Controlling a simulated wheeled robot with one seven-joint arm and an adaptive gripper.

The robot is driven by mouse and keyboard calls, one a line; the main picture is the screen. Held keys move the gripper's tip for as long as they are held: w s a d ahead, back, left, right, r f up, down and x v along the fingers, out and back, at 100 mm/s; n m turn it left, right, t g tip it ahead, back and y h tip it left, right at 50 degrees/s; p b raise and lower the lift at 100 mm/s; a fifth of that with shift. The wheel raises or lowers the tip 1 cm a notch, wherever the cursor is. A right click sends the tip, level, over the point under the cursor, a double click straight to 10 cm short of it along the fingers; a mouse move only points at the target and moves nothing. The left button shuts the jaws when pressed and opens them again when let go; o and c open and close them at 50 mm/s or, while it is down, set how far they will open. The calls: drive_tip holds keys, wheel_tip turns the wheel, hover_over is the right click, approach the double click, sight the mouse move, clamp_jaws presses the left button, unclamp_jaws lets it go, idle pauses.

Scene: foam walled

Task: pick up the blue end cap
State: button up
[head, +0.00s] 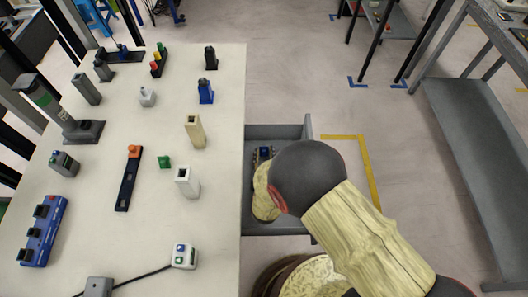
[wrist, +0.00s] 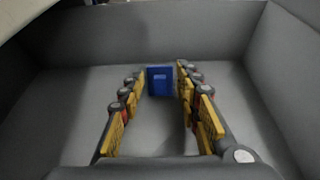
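The blue end cap (wrist: 160,80) is a small square blue piece with a raised block in its middle. In the wrist view it stands between the tips of my gripper (wrist: 161,78), with the fingers close on both sides. I cannot tell whether the fingers touch it, or whether it rests on the floor of the grey drawer (head: 279,132). In the head view my gripper (head: 264,154) reaches down into this drawer beside the table, and a bit of blue shows between its fingers. My arm hides much of the drawer.
Grey drawer walls (wrist: 130,35) surround my gripper closely. The white table (head: 225,105) on the left holds several parts, including a white block (head: 187,183) and a beige block (head: 195,132). A grey shelf rack (head: 470,145) stands at the right, with open floor between.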

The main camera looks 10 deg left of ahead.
drive_tip(key=shift+c, duration=0.8)
clamp_jaws()
drive_tip(key=shift+r, duration=0.1)
